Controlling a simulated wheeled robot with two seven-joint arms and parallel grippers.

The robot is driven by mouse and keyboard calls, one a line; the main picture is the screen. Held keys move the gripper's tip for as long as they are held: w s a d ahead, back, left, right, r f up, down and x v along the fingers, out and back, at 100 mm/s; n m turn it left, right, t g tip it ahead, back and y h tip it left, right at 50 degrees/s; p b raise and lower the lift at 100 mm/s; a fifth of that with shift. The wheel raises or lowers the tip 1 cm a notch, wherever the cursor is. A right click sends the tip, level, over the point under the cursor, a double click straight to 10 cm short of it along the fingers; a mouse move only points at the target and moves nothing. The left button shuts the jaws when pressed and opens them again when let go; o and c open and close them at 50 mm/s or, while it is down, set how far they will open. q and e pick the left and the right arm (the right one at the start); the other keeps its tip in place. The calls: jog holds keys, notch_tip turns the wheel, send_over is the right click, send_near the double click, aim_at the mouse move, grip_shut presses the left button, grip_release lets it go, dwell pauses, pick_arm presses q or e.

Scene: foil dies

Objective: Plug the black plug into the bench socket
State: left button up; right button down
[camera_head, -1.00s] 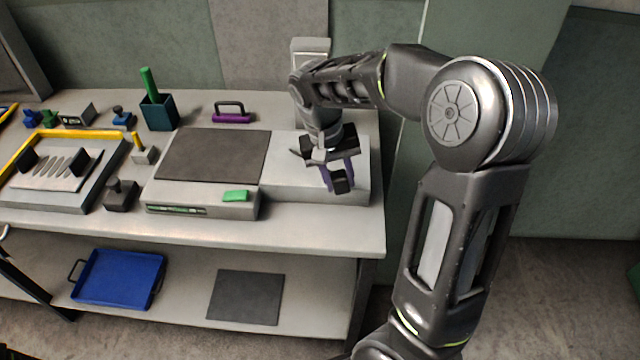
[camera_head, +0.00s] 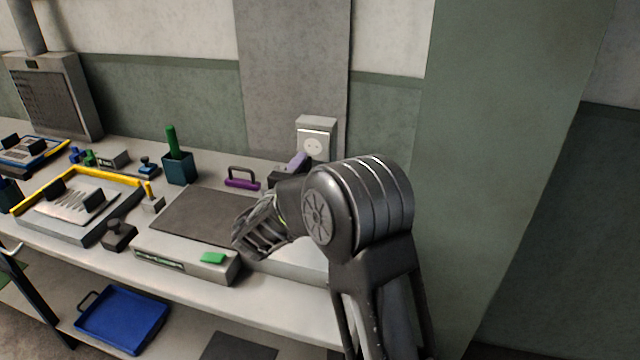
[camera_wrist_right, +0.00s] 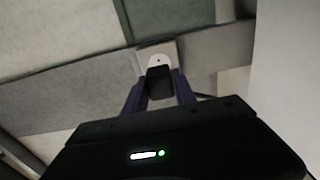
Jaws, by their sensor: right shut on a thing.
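The bench socket (camera_head: 313,147) is a pale box with a round face, standing at the back of the bench against the wall panel. My right gripper (camera_head: 299,161) is just left of and in front of it in the head view, mostly hidden behind my own arm. In the right wrist view the gripper (camera_wrist_right: 158,88) is shut on the black plug (camera_wrist_right: 158,80). The plug points at the round white face of the socket (camera_wrist_right: 157,58), overlapping its lower part; I cannot tell whether they touch. My left gripper is not in view.
A purple handle (camera_head: 242,178) and a dark teal cup with a green stick (camera_head: 179,168) stand left of the gripper. A grey block with a dark mat (camera_head: 205,217) lies in front. A yellow-edged tray (camera_head: 75,175) is further left.

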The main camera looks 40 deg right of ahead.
jog(key=shift+w+a, duration=0.1)
jog(key=shift+w, duration=0.05)
dwell(0.3)
jog(key=shift+p+x, duration=0.75)
jog(key=shift+x, duration=2.15)
jog(key=shift+b, duration=0.6)
jog(key=shift+b, duration=0.55)
